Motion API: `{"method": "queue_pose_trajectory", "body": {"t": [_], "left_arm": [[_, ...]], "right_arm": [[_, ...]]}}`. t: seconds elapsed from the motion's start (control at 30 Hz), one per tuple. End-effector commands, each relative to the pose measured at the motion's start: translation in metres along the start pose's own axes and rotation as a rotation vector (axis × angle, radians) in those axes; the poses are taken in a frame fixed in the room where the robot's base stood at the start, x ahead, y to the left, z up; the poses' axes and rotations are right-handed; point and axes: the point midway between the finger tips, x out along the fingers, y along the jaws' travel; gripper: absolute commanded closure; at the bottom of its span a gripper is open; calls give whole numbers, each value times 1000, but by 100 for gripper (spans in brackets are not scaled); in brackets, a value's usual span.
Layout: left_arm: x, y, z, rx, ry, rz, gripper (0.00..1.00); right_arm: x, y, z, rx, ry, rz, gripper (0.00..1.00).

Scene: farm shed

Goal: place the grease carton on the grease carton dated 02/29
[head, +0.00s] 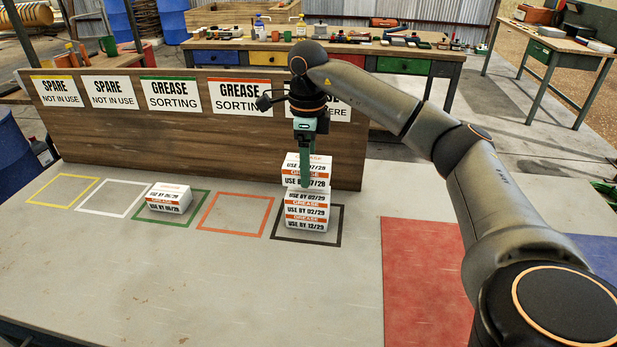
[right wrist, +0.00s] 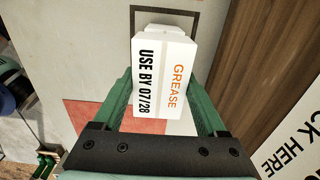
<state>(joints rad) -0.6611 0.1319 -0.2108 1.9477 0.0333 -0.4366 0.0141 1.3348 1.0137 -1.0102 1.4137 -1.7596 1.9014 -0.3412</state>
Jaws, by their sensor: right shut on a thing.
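My right gripper (head: 305,176) is shut on a white grease carton (head: 318,171) marked USE BY 07/28, one finger on each side. In the right wrist view the held carton (right wrist: 165,78) sits between the green fingers (right wrist: 163,88). It is directly over the grease carton dated 02/29 (head: 309,208); I cannot tell whether they touch. The 02/29 carton rests on a grease carton dated 12/29 (head: 308,223), in the black-outlined square (head: 337,236). My left gripper is not in view.
Another grease carton (head: 168,199), its date hard to read, lies in the green square (head: 196,219). The orange (head: 236,232), white (head: 107,216) and yellow (head: 60,206) squares are empty. A wooden board (head: 200,122) with signs stands behind. A red patch (head: 425,270) is clear at right.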

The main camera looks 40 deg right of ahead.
Motion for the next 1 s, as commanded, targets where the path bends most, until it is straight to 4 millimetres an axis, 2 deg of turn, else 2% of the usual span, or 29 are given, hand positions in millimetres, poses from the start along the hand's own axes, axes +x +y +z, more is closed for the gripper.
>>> {"method": "queue_pose_trajectory", "body": {"t": [0.2,0.6,0.63,0.83,1.0], "left_arm": [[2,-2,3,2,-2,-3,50],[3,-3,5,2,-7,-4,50],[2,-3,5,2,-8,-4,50],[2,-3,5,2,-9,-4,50],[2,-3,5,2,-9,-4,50]], "right_arm": [[32,-3,-2,-1,4,2,86],[38,-3,-1,0,0,0,86],[38,-3,-1,0,1,0,23],[38,-3,-1,0,1,0,1],[37,-3,-1,0,1,0,0]]}}
